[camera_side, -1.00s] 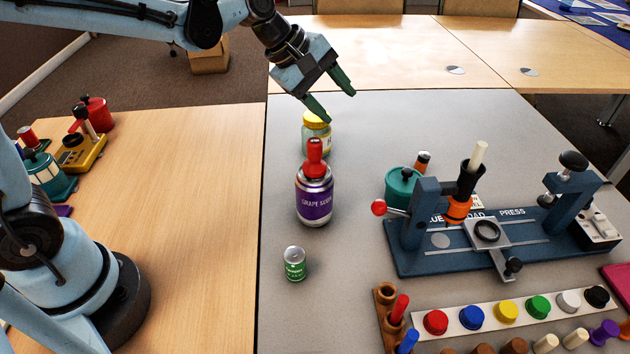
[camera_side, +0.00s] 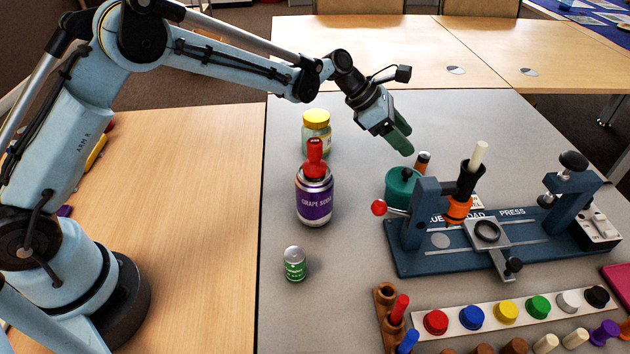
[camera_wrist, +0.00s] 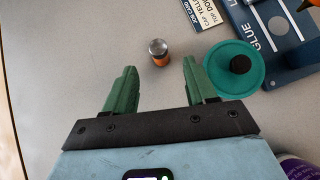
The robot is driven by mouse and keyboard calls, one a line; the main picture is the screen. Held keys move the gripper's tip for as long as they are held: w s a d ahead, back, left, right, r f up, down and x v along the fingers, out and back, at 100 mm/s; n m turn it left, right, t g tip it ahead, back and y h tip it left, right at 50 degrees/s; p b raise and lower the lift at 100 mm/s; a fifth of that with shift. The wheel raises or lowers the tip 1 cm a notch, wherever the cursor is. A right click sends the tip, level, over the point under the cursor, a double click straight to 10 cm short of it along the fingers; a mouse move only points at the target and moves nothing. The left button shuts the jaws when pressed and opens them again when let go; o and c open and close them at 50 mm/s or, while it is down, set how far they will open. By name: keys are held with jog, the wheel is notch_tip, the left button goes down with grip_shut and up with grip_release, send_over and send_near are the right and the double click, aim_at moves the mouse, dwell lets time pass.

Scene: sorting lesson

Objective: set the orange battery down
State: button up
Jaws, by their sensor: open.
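My gripper (camera_side: 404,143) is open and empty, with green fingers, a little above and to the left of the battery in the side view. In the wrist view the battery lies just beyond the fingertips (camera_wrist: 160,68), between their lines and apart from both.
The teal pot (camera_wrist: 233,68) is close beside the right finger. The blue press (camera_side: 420,258) stands to the right. A yellow-lidded jar (camera_side: 316,135) and a grape soda can (camera_side: 314,200) with a red top stand left. A small green can (camera_side: 294,264) is nearer.

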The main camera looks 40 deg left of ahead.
aim_at(422, 154)
jog(key=shift+x, duration=3.85)
jog(key=shift+w+d+r, duration=0.1)
jog(key=shift+w+r, duration=0.05)
grip_shut()
